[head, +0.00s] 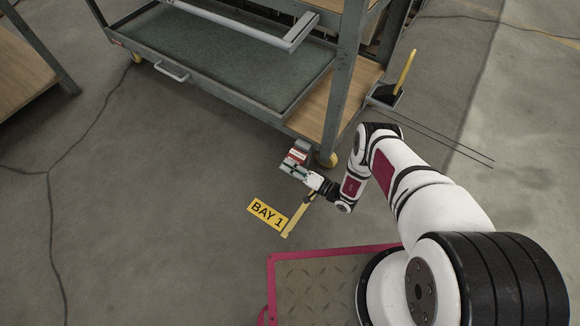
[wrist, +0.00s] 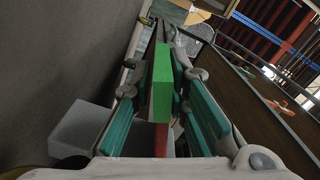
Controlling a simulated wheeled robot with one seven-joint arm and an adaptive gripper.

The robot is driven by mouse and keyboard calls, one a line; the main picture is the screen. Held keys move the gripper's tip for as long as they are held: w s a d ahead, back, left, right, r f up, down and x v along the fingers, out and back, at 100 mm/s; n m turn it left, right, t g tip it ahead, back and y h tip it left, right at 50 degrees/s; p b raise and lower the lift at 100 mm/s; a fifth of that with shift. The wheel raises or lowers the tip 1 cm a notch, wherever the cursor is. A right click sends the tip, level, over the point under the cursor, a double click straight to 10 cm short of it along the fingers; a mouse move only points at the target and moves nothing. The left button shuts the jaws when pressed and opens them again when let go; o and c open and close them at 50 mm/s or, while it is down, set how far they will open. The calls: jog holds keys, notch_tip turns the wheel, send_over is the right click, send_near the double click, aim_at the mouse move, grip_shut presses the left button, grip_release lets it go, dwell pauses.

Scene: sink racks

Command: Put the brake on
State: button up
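A caster brake with a green part (wrist: 162,85) and a red part (wrist: 161,138) shows between my fingers in the wrist view. In the head view, a red-and-white marked piece (head: 297,155) sits by a small grey block (head: 304,147), low at the cart's near corner, beside a yellow caster (head: 327,160). My gripper (head: 292,167) is low at this piece; its teal pads (wrist: 160,115) stand apart on either side of the green part, with gaps visible. Whether it touches the brake is hidden. The brake's lower part is hidden behind my gripper.
The grey-green cart (head: 230,65) stands above, with a post (head: 345,85) near my arm. A holder with a yellow stick (head: 404,72) is on its right. A yellow BAY 1 floor sign (head: 267,214) lies in front. The floor to the left is clear.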

jog(key=shift+o, duration=0.3)
jog(key=v, duration=0.7)
jog(key=shift+s+d, duration=0.15)
jog(key=shift+d, duration=0.05)
jog(key=shift+d, duration=0.1)
dwell(0.4)
